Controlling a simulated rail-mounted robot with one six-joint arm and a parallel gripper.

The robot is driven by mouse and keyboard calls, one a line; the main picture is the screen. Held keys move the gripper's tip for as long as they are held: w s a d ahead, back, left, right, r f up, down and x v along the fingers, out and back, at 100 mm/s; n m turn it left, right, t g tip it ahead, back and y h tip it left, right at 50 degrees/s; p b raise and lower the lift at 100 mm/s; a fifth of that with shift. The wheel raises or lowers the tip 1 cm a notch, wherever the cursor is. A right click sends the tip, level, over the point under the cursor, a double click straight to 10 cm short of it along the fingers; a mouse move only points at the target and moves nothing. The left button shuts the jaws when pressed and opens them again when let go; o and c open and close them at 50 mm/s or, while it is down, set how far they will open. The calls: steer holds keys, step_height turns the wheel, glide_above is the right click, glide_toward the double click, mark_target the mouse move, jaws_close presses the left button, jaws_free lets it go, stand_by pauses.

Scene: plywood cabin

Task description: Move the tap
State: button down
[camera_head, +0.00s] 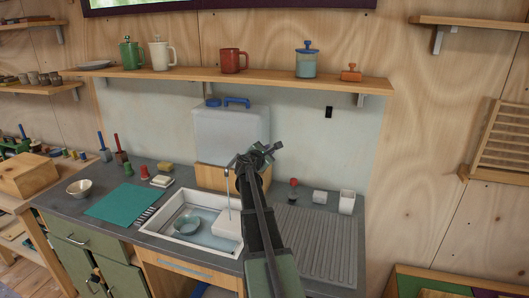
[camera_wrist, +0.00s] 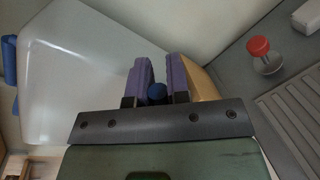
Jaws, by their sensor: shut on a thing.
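My gripper (camera_head: 262,152) is in front of the right part of the water container (camera_head: 218,135), above the sink's back right corner. In the wrist view, its two purple fingers (camera_wrist: 158,85) are closed around the blue knob of the tap (camera_wrist: 157,93). The fingers and wrist hide most of the tap there. In the head view, a thin grey spout (camera_head: 230,164) shows left of my gripper, and a thin pale vertical line, like water, runs from it into the sink (camera_head: 168,212). The knob is hidden by my gripper in the head view.
A teal bowl (camera_head: 187,224) and a white block (camera_head: 227,224) are in the sink. A wooden shelf (camera_head: 200,75) with mugs runs above the container.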

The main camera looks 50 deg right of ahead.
steer(key=c, duration=1.1)
jaws_free()
steer(key=p+v, duration=0.1)
steer(key=v, duration=1)
steer(key=shift+w+d, duration=0.1)
